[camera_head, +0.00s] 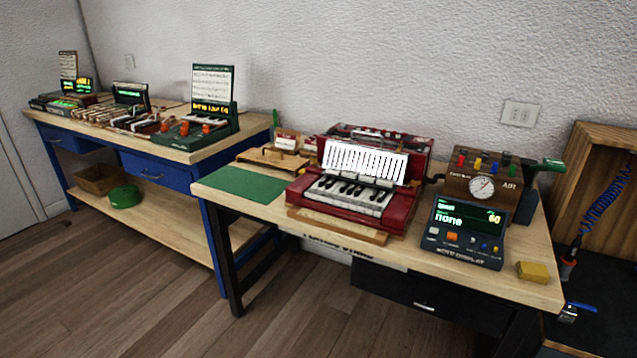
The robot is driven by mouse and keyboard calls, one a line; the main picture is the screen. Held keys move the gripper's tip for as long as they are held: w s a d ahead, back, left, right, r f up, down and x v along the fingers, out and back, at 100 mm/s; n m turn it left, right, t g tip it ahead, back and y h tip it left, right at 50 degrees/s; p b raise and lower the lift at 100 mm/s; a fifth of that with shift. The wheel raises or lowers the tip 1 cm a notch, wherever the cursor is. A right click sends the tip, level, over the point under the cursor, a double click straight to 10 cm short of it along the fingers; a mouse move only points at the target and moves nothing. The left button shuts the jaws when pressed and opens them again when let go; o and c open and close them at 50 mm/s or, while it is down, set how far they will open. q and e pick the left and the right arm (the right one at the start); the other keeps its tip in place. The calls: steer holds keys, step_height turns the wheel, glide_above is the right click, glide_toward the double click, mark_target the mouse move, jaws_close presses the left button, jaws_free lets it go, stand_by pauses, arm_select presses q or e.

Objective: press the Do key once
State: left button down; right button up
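A red keyboard instrument (404,214) stands on a wooden base board on the right-hand workbench. Its row of white keys with short black keys (345,196) faces the bench's front edge. I cannot tell from here which white key is the Do key, as no label is readable. A white slatted panel (364,160) rises behind the keys. A dark display box (462,232) to the right of the instrument shows "none" and "60" in lit characters. Neither of my grippers shows in the head view, and nothing touches the keys.
A wooden box with a round gauge marked AIR (483,187) stands behind the display. A yellow block (533,271) lies near the right front edge. A green mat (238,184) lies left of the instrument. A blue bench (160,168) with devices stands further left. Wooden floor in front is clear.

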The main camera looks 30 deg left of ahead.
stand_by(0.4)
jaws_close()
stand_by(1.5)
